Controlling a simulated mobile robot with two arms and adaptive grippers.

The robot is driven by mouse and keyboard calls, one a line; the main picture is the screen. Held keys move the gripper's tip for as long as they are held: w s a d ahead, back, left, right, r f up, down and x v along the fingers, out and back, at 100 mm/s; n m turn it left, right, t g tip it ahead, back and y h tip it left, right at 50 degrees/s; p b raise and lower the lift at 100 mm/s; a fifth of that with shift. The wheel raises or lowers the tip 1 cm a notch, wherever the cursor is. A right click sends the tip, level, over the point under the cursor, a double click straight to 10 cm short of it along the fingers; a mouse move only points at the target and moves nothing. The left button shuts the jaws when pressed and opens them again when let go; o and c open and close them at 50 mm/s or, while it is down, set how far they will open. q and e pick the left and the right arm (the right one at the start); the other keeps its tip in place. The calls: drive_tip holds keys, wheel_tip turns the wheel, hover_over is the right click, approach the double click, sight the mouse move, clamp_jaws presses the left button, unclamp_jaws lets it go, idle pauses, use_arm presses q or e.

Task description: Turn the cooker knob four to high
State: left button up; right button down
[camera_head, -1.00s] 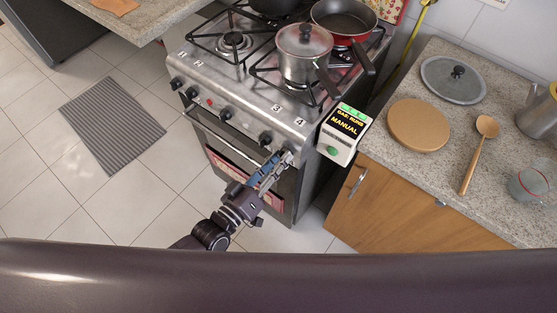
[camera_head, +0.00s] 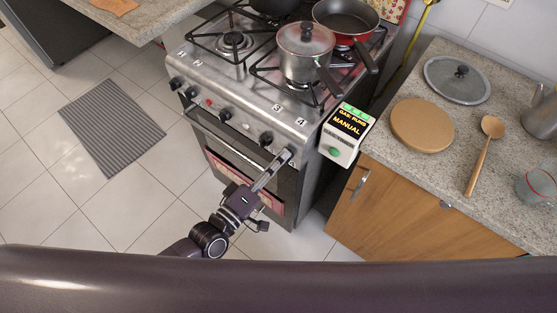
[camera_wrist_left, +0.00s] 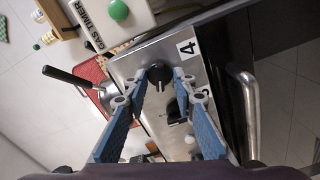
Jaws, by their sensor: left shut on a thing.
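Cooker knob four is the rightmost knob on the cooker's front panel; it is hidden behind my fingertips in the head view. In the left wrist view the black knob four (camera_wrist_left: 158,75) shows between the fingertips, beside the printed label 4 (camera_wrist_left: 187,47). My left gripper (camera_head: 289,154) reaches up to the panel from below; in the wrist view its blue-padded fingers (camera_wrist_left: 160,80) stand on both sides of the knob, shut on it. The cooker (camera_head: 250,90) shows its other knobs to the left. My right gripper is not in view.
A gas timer box (camera_head: 343,148) reading MANUAL stands just right of knob four. A lidded pot (camera_head: 305,52) and a red pan (camera_head: 345,18) stand on the burners, handles pointing right-front. The right counter (camera_head: 415,170) holds a board and a spoon.

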use_arm(q)
drive_tip(key=o, duration=1.1)
drive_tip(key=v, duration=1.2)
